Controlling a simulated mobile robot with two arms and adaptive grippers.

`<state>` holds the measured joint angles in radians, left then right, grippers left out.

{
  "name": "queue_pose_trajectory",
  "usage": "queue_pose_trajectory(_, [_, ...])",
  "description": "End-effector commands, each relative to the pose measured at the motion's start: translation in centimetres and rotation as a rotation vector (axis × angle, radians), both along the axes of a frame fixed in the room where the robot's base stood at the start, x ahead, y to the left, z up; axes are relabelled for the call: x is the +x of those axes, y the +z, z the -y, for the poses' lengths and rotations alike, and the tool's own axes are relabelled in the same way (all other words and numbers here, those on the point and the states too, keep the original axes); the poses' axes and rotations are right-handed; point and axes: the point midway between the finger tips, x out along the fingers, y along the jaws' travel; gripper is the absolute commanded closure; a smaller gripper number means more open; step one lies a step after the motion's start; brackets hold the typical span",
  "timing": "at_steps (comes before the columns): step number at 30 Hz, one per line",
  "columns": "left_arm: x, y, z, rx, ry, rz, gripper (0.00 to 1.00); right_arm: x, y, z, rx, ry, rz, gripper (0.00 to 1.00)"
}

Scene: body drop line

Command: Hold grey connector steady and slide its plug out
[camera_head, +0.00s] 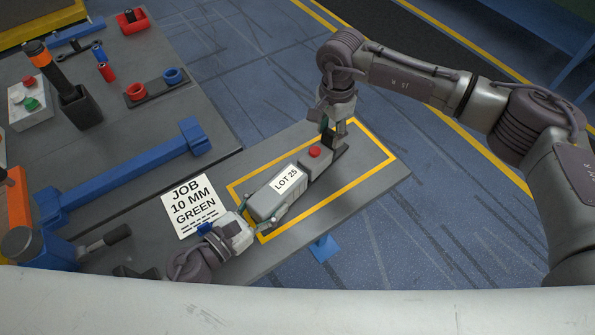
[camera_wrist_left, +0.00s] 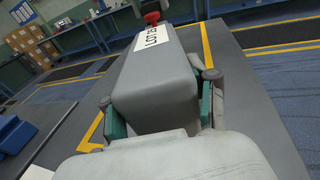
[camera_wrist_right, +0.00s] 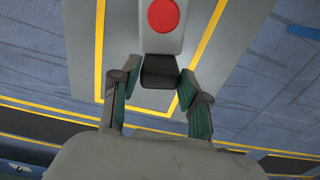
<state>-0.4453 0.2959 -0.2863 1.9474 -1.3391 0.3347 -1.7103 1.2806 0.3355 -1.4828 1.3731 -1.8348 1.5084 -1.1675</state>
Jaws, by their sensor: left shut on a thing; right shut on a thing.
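The grey connector (camera_head: 265,203) lies in the yellow outline on the bench, with a white "LOT 25" label on top. Its plug (camera_head: 317,163), a smaller grey block with a red button (camera_head: 315,152), is in line at its far end. I cannot tell whether a gap separates them. My left gripper (camera_wrist_left: 158,92) is shut on the connector's near end, one finger on each side. My right gripper (camera_wrist_right: 160,75) comes down from above and is shut on the dark end (camera_wrist_right: 159,71) of the plug. In the head view its fingers partly hide that end.
A "JOB 10 MM GREEN" card (camera_head: 194,205) lies left of the outline. A blue clamp bar (camera_head: 125,172), a dark holder (camera_head: 79,108) and a rack with red and blue rings (camera_head: 155,88) stand further left. The bench right of the connector is clear to its edge.

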Motion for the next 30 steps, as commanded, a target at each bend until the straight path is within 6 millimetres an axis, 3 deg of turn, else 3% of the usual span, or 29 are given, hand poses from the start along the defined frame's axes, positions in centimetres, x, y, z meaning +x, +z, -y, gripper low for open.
queue_pose_trajectory(1, [-0.4, -0.8, 0.0, 0.009, -0.003, -0.014, 1.00, 0.4, 0.0, 0.4, -0.003, -0.009, 0.007, 1.00])
queue_pose_trajectory(27, [-0.4, -0.8, -0.1, 0.009, -0.003, -0.014, 1.00, 2.1, 0.1, 1.8, -0.004, -0.009, 0.009, 1.00])
queue_pose_trajectory(28, [-0.4, -0.8, -0.1, 0.009, -0.003, -0.014, 1.00, 2.1, 0.1, 1.8, -0.004, -0.008, 0.009, 0.50])
queue_pose_trajectory(30, [-0.4, -0.8, -0.1, 0.009, -0.003, -0.014, 1.00, 2.0, 0.1, 1.7, -0.003, -0.007, 0.008, 0.38])
